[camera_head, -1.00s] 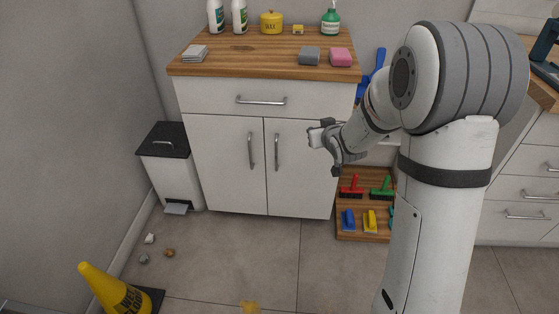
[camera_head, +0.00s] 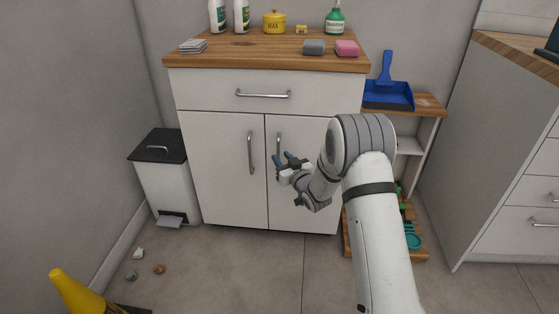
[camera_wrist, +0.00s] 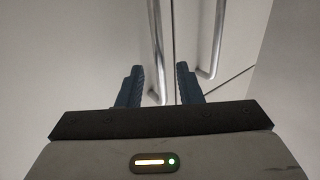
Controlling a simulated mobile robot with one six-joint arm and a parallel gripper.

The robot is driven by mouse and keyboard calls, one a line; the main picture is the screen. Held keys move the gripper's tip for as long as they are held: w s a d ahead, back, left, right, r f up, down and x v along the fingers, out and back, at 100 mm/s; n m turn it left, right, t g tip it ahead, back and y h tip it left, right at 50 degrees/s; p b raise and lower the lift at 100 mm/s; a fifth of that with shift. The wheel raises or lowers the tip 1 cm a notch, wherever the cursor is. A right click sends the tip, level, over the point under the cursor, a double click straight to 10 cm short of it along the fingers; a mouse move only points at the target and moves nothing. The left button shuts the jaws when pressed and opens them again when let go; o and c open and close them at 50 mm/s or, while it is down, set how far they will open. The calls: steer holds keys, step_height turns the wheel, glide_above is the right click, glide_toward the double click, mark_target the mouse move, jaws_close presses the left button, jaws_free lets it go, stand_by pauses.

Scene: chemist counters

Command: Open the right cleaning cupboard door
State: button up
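The right cleaning cupboard door (camera_head: 310,205) is white and shut, level with the left door (camera_head: 230,190). Its vertical metal handle (camera_head: 279,142) is near the centre seam, its lower part partly hidden by my gripper (camera_head: 283,160). My gripper is open, with two dark blue fingers apart in front of the handle. In the wrist view, a metal bar handle (camera_wrist: 155,50) lies in line with the gap between my fingers (camera_wrist: 159,90), and a second handle (camera_wrist: 217,40) is to the right. I cannot tell whether the fingers touch the bar.
The left door's handle (camera_head: 251,153) is close beside my gripper. A drawer handle (camera_head: 263,94) is above. A pedal bin (camera_head: 168,185) stands left, and a low shelf holds a blue dustpan (camera_head: 387,95) at right. A yellow cone (camera_head: 78,293) is front left.

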steer(key=shift+x, duration=0.9)
steer(key=shift+c, duration=0.3)
jaws_close()
